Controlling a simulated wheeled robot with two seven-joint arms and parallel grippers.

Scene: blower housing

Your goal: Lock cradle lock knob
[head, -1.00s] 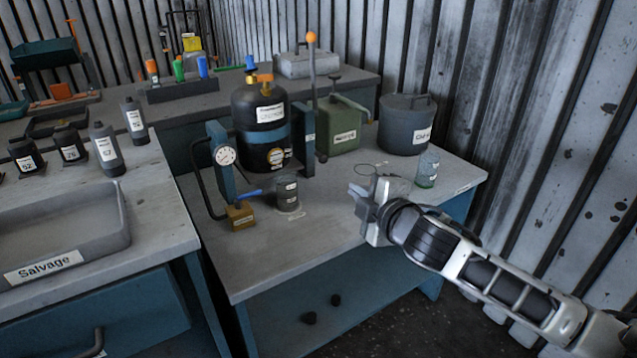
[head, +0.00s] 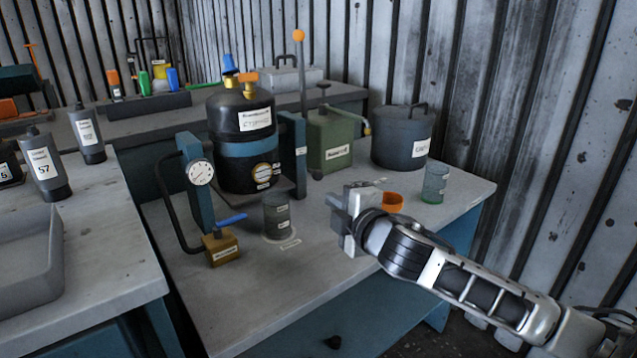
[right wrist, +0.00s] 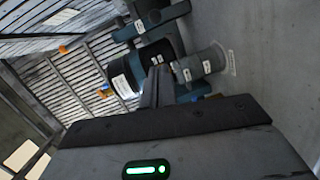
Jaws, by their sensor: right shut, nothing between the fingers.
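A black tank (head: 228,115) stands upright in a blue cradle (head: 294,152) on the workbench. A lever with an orange ball (head: 298,35) rises behind the cradle's right post, and a small dark round end (head: 317,174) shows at that post's foot. I cannot tell which part is the cradle lock knob. My right gripper (head: 338,215) is shut and empty over the bench, right of the cradle and apart from it. In the right wrist view its fingers (right wrist: 157,85) point toward the tank (right wrist: 128,76), overlapping it in the picture. My left gripper is not in view.
A dark grey cup (head: 276,214) and a brass block with a blue lever (head: 222,247) stand before the cradle. An orange cup (head: 390,202), a clear green cup (head: 435,184), a grey pot (head: 401,140) and a green can (head: 330,142) lie to the right. The bench front is clear.

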